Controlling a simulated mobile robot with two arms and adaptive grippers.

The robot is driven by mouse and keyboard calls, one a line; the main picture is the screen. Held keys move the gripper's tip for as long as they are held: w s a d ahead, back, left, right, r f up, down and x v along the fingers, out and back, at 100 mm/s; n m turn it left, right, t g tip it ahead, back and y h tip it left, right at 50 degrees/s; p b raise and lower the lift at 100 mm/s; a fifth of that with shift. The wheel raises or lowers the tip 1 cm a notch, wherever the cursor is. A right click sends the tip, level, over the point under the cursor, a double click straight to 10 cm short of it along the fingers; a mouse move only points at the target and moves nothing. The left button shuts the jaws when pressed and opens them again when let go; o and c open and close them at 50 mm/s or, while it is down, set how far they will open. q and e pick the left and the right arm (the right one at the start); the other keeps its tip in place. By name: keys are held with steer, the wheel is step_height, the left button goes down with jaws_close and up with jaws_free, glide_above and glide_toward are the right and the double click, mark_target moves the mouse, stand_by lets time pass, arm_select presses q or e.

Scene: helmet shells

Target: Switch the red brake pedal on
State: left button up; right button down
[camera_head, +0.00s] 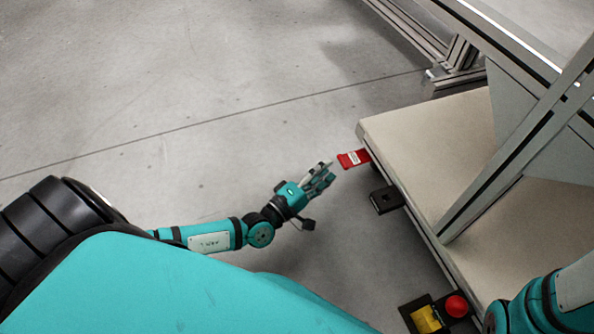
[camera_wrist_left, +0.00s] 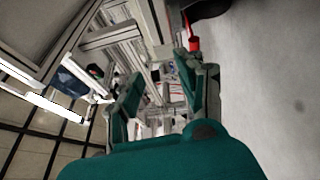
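The red brake pedal (camera_head: 354,158) sticks out from the left side of the beige platform, near its far corner. My left gripper (camera_head: 327,172) is just left of the pedal and slightly nearer, with a small gap visible between them. In the left wrist view a red part (camera_wrist_left: 194,43), apparently the pedal, shows beyond the right finger. There my left gripper (camera_wrist_left: 166,85) has its fingers spread apart with nothing between them. Only a teal part of my right arm shows at the bottom right of the head view; its gripper is out of frame.
The beige platform (camera_head: 420,140) carries a metal frame (camera_head: 520,150). A black block (camera_head: 386,199) juts from its side, nearer than the pedal. A red button (camera_head: 456,306) and a yellow part (camera_head: 426,319) sit at the lower right. Grey floor (camera_head: 200,90) lies open on the left.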

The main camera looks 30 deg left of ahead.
arm_select(q)
steer(key=p+v, duration=0.1)
steer(key=v, duration=0.7)
steer(key=shift+s+r+p, duration=0.4)
steer(key=shift+a, duration=0.1)
stand_by(0.5)
steer(key=shift+s, duration=0.1)
